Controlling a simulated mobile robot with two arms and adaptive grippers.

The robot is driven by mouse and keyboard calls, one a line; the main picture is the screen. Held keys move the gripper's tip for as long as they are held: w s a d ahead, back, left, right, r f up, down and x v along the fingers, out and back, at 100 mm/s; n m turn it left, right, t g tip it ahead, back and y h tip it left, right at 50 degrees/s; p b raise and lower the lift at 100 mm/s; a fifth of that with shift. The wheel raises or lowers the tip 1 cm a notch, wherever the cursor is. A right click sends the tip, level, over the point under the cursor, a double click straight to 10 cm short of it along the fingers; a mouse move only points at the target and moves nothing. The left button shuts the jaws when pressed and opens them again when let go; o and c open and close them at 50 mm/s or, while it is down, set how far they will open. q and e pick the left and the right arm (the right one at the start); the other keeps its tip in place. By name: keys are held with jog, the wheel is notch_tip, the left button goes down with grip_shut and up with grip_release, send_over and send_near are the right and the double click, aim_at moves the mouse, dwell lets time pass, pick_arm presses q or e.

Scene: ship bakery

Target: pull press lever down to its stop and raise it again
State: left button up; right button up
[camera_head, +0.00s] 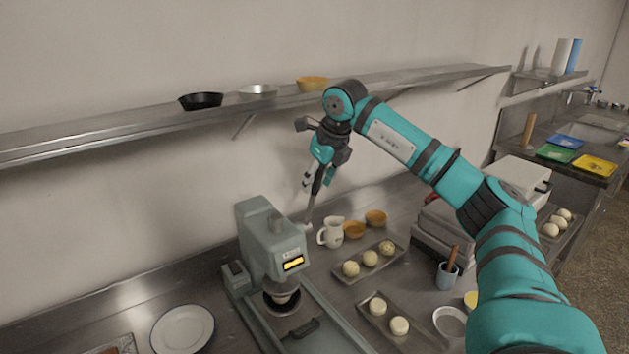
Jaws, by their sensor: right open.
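The grey-green press (258,238) stands on the steel counter at the lower middle, with a lit yellow display on its front. Its lever (311,208) rises from the right side of the press and points up, slightly tilted to the right. My right gripper (318,180) comes down from above at the lever's upper end. Its fingers are open, on either side of the lever's top; whether they touch it I cannot tell. The lever's tip is partly hidden by the gripper. My left gripper is not in view.
A white jug (331,234) and orange bowls (354,230) stand close right of the lever. Trays with dough balls (351,268) lie right of the press. A white plate (182,329) is at left. A steel shelf (120,123) runs along the wall behind.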

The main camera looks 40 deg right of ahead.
aim_at(311, 201)
jog(key=shift+x, duration=1.1)
grip_shut()
